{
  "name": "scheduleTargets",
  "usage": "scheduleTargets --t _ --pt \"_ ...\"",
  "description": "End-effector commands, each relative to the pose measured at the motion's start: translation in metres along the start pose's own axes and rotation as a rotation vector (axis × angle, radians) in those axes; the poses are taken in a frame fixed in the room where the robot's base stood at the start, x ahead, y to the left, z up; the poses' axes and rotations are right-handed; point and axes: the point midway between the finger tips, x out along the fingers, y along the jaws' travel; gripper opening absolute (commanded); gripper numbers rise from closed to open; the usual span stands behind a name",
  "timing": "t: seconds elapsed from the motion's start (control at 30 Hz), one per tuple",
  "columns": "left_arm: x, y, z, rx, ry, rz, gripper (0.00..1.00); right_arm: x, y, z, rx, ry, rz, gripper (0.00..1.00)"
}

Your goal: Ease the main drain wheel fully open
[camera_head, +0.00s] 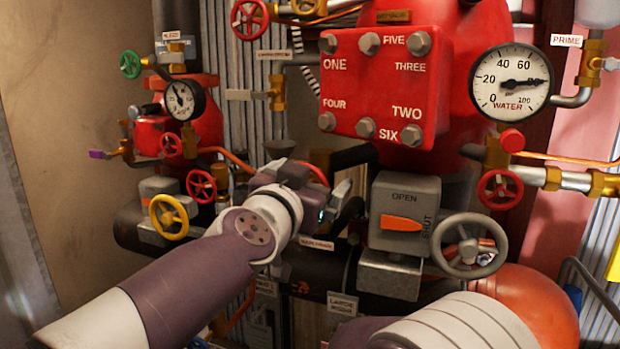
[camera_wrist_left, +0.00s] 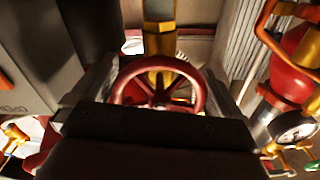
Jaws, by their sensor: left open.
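The main drain wheel shows in the left wrist view as a red spoked handwheel (camera_wrist_left: 158,85) on a brass stem. In the head view only a red arc of its rim (camera_head: 317,171) shows behind my left gripper (camera_head: 330,195). A small label (camera_head: 316,243), which seems to read MAIN DRAIN, sits just below. My left gripper is open, with its grey fingers on either side of the wheel in the wrist view (camera_wrist_left: 158,92). I cannot tell whether the fingers touch the rim. The wheel's lower part is hidden by the gripper body. My right gripper is out of view.
A grey box marked OPEN and SHUT (camera_head: 404,208) and a grey handwheel (camera_head: 469,246) stand close right. Left are a yellow wheel (camera_head: 168,217) and red wheel (camera_head: 201,186). A red bolted plate (camera_head: 380,85) is above, the water gauge (camera_head: 510,82) upper right.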

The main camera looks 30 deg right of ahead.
Motion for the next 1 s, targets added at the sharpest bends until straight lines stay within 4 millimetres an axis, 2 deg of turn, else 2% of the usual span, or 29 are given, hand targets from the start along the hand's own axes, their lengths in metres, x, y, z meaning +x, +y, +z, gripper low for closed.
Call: scheduleTargets --t 0.07,0.2,0.57,1.0 --pt "-0.0002 0.0 0.0001 0.0 0.0 0.0 1.0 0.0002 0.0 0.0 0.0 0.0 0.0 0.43" --pt "-0.0003 0.0 0.0 0.0 0.0 0.0 0.55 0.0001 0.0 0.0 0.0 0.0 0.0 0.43" --pt "-0.0007 -0.0003 -0.0012 -0.047 0.002 0.0 0.55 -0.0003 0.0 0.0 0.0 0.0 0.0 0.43" --pt "-0.001 -0.0017 -0.0017 -0.349 0.003 0.0 0.55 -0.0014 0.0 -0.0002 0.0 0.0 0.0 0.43"
